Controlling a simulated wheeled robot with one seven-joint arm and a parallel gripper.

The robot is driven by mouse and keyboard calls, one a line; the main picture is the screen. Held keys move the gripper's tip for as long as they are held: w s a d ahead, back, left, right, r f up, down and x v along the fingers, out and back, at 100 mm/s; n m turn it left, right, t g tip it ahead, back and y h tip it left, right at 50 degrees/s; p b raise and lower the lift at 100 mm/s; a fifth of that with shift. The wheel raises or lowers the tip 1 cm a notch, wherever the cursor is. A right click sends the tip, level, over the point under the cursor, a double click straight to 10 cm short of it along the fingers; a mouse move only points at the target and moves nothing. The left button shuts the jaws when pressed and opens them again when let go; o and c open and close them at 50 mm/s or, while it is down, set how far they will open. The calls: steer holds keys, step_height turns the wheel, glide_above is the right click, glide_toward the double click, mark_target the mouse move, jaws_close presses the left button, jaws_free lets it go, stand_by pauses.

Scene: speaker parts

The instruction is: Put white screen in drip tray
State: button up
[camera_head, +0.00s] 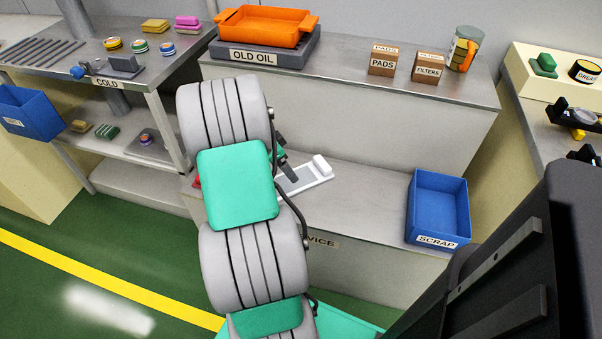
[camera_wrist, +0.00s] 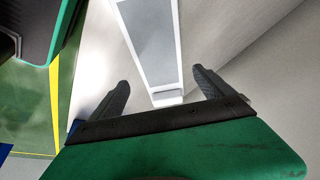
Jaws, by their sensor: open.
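The white screen (camera_head: 308,181), a flat white-framed panel with a grey face and a raised white end, lies on the lower shelf of the middle bench, partly hidden by my arm. In the wrist view the screen (camera_wrist: 149,42) runs away from my gripper (camera_wrist: 160,80), its near white end between the open fingers. The fingers look apart from it; the height gap is hard to judge. The drip tray is likely the orange handled tray (camera_head: 262,30), which stands on a grey base marked OLD OIL on the bench top and looks empty.
A blue SCRAP bin (camera_head: 438,207) stands at the shelf's right end. The shelf between screen and bin is clear.

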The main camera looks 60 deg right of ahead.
mark_target(312, 174)
steer(key=shift+o, duration=0.7)
steer(key=b+x, duration=0.2)
steer(key=x, duration=0.6)
steer(key=shift+s, duration=0.1)
steer(key=shift+c, duration=0.2)
steer(key=shift+r, duration=0.15)
steer(key=c, duration=1.3)
